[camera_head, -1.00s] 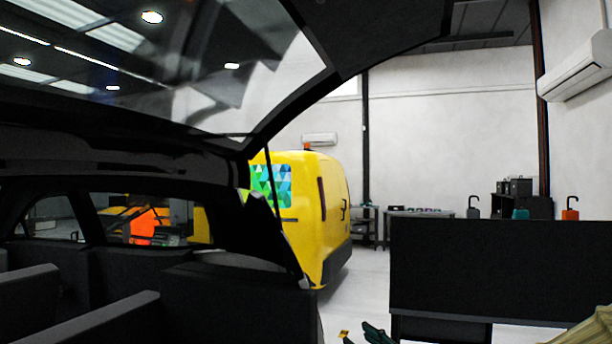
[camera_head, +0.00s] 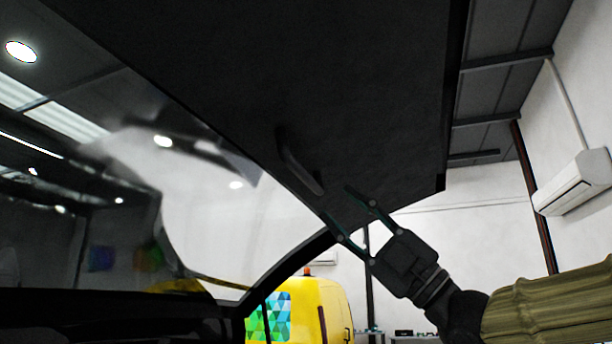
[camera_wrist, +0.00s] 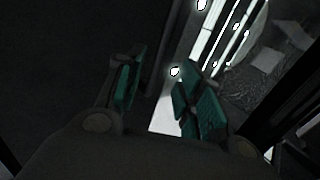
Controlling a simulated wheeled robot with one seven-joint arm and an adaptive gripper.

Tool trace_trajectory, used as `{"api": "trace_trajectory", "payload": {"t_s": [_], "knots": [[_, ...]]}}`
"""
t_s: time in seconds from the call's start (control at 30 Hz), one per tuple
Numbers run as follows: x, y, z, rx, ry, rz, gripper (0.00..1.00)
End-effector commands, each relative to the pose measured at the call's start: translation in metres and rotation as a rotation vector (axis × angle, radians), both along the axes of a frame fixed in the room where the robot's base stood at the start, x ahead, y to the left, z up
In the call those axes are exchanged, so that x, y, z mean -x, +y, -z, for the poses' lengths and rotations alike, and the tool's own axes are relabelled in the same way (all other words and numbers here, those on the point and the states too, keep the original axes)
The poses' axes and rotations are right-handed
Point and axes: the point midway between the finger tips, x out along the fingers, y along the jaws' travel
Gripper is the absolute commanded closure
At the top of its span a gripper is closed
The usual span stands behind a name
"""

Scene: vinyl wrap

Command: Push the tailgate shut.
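The tailgate (camera_head: 330,85) is raised, its dark inner panel and glass (camera_head: 225,185) filling the upper head view. A dark handle-like bar (camera_head: 298,165) projects from the panel near the glass edge. My gripper (camera_head: 338,202) is at the panel's lower boundary beside the glass, just below and right of the bar. Its two green-padded fingers are apart with nothing between them. In the wrist view my gripper (camera_wrist: 165,92) straddles the edge between the dark panel (camera_wrist: 60,50) and the glass (camera_wrist: 250,75). I cannot tell whether the fingers touch the tailgate.
A yellow van (camera_head: 318,310) stands beyond, below the tailgate. A wall air conditioner (camera_head: 572,183) hangs at the right. The dark car interior (camera_head: 110,325) lies at the lower left. Open air shows right of the panel.

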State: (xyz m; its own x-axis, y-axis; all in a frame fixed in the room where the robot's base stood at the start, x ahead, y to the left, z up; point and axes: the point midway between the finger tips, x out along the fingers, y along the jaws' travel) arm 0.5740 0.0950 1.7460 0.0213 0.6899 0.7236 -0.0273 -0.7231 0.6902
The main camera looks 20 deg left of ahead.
Motion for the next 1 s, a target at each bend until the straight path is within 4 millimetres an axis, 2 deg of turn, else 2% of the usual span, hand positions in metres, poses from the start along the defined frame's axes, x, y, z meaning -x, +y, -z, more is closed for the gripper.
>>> {"api": "trace_trajectory", "payload": {"t_s": [0.53,0.73,1.0], "knots": [[-0.003,0.057,-0.061,0.001,0.003,-0.001,0.63],[-0.003,0.067,-0.070,0.001,0.003,0.000,0.63],[-0.003,0.070,-0.072,0.001,0.003,0.000,0.63]]}}
